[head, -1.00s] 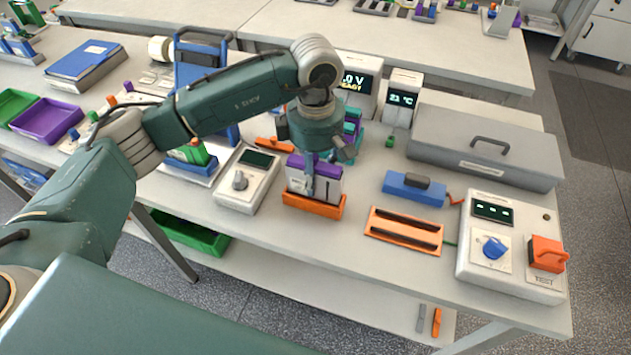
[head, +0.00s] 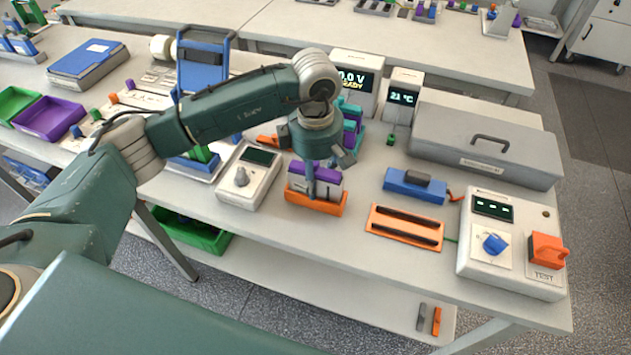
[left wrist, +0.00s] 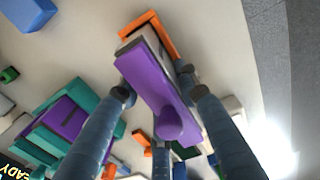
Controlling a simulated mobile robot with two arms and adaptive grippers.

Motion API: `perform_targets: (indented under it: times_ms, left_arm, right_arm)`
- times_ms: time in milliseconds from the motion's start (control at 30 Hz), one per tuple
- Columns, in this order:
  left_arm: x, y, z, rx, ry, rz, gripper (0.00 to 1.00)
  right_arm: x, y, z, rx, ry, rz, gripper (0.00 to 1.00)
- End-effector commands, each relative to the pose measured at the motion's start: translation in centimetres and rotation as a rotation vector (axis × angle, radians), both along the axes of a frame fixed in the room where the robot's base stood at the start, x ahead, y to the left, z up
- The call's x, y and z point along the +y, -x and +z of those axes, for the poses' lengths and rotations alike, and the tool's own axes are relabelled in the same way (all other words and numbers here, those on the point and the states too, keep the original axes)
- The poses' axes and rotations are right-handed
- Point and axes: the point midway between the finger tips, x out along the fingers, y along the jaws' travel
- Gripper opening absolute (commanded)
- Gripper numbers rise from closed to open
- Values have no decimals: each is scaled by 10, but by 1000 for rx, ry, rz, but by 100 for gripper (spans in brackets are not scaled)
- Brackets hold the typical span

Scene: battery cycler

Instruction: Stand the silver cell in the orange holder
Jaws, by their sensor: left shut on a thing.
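The silver cell (head: 328,186), a flat upright block with a purple top, stands upright in the head view. Its lower part is hidden behind the front wall of the orange holder (head: 315,204), so it appears to be inside. Whether it touches the bottom cannot be seen. My left gripper (head: 311,182) comes down from above and is shut on the cell. In the left wrist view the fingers (left wrist: 160,100) surround the purple top (left wrist: 145,72), with an edge of the orange holder (left wrist: 150,20) just beyond. My right gripper is not in view.
A grey meter (head: 247,177) stands close left of the holder. Teal blocks with purple parts (head: 350,130) stand close behind. A flat orange slotted plate (head: 404,228) and a blue block (head: 413,186) lie to the right. The table's front edge is near.

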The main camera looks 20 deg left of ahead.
Motion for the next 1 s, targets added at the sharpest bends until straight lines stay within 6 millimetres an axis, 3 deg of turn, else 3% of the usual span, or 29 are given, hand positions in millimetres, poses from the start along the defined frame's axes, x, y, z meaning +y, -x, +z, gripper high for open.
perform_targets:
  times_ms: [33,133,167,233,1000]
  left_arm:
    - [-1,8,-19,25,-4,-1,0]
    - [-1,8,-18,25,-4,0,0]
    - [-1,9,-20,28,-5,0,38]
    - [-1,9,-20,29,-5,0,51]
    - [-1,11,-18,32,-5,-6,51]
  right_arm:
    - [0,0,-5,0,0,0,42]
    - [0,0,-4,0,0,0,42]
    - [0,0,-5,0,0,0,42]
    - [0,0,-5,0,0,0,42]
    - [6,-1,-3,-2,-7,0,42]
